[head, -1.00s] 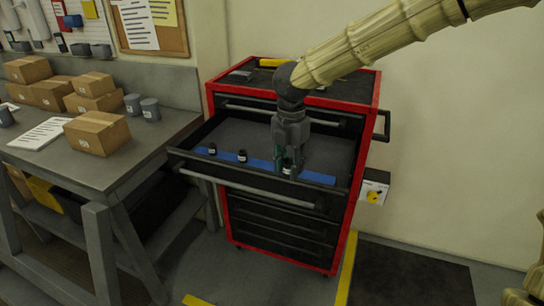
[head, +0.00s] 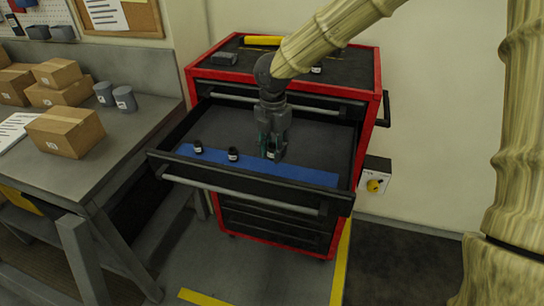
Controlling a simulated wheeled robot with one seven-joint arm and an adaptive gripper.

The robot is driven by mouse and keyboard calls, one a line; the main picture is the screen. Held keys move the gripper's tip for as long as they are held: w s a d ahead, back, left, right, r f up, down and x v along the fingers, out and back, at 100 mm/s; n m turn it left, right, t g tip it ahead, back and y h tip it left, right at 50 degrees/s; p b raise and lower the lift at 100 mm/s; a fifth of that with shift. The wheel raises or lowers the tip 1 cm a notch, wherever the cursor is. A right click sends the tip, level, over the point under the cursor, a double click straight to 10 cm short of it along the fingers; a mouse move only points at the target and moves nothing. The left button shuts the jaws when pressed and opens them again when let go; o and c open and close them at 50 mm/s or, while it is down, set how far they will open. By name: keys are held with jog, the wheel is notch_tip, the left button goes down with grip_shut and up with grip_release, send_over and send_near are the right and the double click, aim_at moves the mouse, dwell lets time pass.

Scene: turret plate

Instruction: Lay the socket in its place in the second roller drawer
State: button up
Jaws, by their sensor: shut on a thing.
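The red and black roller cabinet (head: 372,110) has one drawer (head: 340,150) pulled far out below a shut top drawer. A blue strip (head: 305,176) runs along the drawer's front inside. Two dark sockets with pale labels stand on it, one at the left (head: 197,147) and one farther right (head: 233,155). My gripper (head: 272,150) points down into the drawer, shut on a third dark socket (head: 271,155), in line with those two. The fingers partly hide this socket. I cannot tell whether it touches the strip.
The cabinet top holds a yellow item (head: 262,41), a grey block (head: 224,58) and a small dark piece (head: 316,68). A workbench with cardboard boxes (head: 65,130) and grey cups (head: 124,98) stands at the left. The drawer floor behind the strip is clear.

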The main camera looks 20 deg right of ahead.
aim_at(271, 167)
jog(key=w+f, duration=0.2)
jog(key=shift+w+a+f, duration=0.1)
jog(key=shift+f, duration=0.2)
jog(key=shift+s+f+p, duration=0.2)
jog(key=shift+f+p, duration=0.25)
jog(key=shift+f, duration=0.5)
jog(key=shift+s+f, duration=0.15)
jog(key=shift+s, duration=0.15)
jog(key=shift+w+f, duration=0.25)
jog(key=shift+w, duration=0.05)
jog(key=o, duration=1)
jog(key=shift+s, duration=0.1)
jog(key=shift+o, duration=0.2)
jog(key=shift+s+r, duration=0.1)
jog(key=shift+r, duration=0.05)
notch_tip(271, 167, up, 12)
jog(key=shift+b, duration=1.2)
